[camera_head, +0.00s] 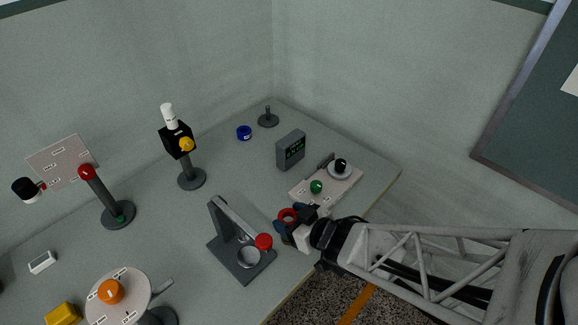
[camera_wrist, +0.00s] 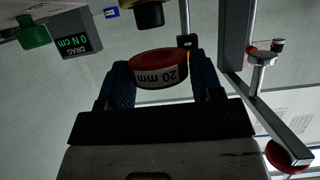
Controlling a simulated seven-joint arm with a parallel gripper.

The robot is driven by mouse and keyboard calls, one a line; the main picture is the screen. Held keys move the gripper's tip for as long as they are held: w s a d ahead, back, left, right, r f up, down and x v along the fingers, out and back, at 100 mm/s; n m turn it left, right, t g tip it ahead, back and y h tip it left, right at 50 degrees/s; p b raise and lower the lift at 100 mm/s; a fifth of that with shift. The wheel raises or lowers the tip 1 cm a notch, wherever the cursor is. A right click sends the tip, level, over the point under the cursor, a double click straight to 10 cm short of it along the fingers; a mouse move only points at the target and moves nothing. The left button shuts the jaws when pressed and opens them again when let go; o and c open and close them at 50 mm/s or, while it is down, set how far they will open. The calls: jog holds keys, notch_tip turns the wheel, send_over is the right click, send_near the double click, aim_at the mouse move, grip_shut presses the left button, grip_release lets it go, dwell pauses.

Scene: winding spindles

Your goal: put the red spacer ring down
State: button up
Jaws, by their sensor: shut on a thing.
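The red spacer ring (camera_wrist: 158,63), with a white "20 mm" label that reads upside down, sits between the two blue fingers of my gripper (camera_wrist: 162,78) in the wrist view. My gripper is shut on its sides. In the head view the ring (camera_head: 287,214) shows in part at the tip of my gripper (camera_head: 284,227), to the right of the grey stand with the red knob. The ring appears held above the table; how far above I cannot tell.
The grey stand (camera_head: 228,255) with a red knob (camera_head: 264,241) is close by on the left. A board (camera_head: 299,194) with a green knob (camera_head: 316,187) lies behind. A display box (camera_head: 291,150), blue ring (camera_head: 244,132) and small post (camera_head: 268,120) stand farther back. Table between stand and display is clear.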

jog(key=shift+f, duration=0.1)
jog(key=shift+f, duration=1.75)
jog(key=shift+f, duration=0.2)
jog(key=o, duration=0.9)
jog(key=shift+v, duration=3.95)
jog(key=shift+a+r, duration=0.1)
jog(key=shift+r, duration=0.05)
jog(key=shift+w, duration=0.1)
